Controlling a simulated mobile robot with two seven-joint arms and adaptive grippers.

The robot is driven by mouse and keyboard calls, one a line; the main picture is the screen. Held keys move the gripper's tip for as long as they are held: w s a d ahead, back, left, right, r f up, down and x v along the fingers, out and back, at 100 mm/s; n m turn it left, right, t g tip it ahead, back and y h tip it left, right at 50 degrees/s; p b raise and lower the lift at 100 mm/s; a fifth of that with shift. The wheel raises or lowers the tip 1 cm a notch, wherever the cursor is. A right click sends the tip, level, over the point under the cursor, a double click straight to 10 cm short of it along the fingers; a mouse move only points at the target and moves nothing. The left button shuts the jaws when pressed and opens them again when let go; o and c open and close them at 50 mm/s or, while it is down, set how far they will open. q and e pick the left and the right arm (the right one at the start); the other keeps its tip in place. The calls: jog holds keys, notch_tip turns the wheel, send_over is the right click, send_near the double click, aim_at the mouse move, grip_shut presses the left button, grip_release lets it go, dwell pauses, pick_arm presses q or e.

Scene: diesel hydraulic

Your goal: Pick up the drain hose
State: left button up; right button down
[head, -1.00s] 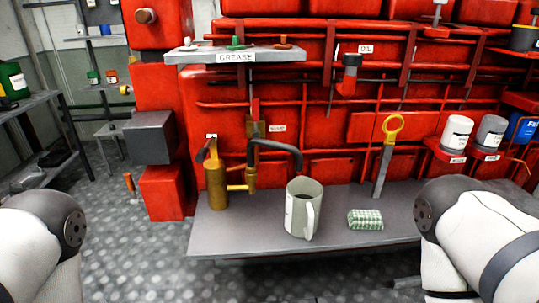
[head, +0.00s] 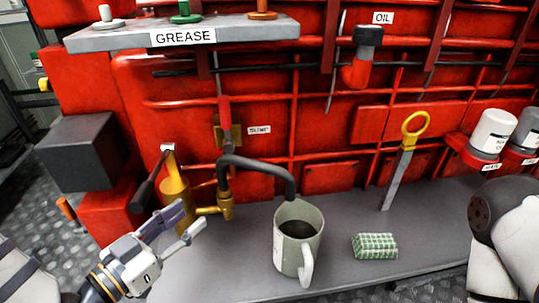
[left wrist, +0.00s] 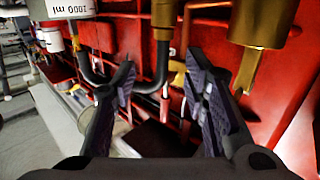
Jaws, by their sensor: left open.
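The drain hose (head: 262,166) is a black curved tube. It arches from a brass valve (head: 224,203) to above a pale grey-green mug-like jug (head: 298,240) with dark contents. In the left wrist view the hose (left wrist: 92,72) shows as a dark U-shaped bend, beyond the left finger. My left gripper (head: 191,216) is open, below and left of the valve, apart from the hose. Its spread fingers also show in the left wrist view (left wrist: 160,72) with nothing between them close up. My right arm shows at the right edge, but its gripper is out of view.
A brass pump (head: 175,195) with a dark handle stands left of the valve, close to my left gripper. A folded green checked cloth (head: 375,245) lies on the grey bench (head: 350,275) right of the jug. The grease shelf (head: 120,38) juts out above.

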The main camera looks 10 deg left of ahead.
aim_at(219, 180)
pick_arm(q)
jog(key=shift+t, duration=0.4)
jog(key=w, duration=0.1)
jog(key=w+d+r, duration=0.1)
jog(key=w, duration=0.1)
jog(key=w+d, duration=0.1)
jog(key=w, duration=0.1)
jog(key=shift+w+d+r+b, duration=0.1)
jog(key=shift+w+r+b, duration=0.05)
jog(key=shift+r+b, duration=0.2)
jog(key=x, duration=0.6)
jog(key=shift+w+d, duration=0.1)
jog(key=shift+w, duration=0.2)
jog(key=shift+r, duration=0.1)
grip_shut()
pick_arm(e)
jog(key=shift+s+f, duration=0.7)
jog(key=shift+s, duration=0.05)
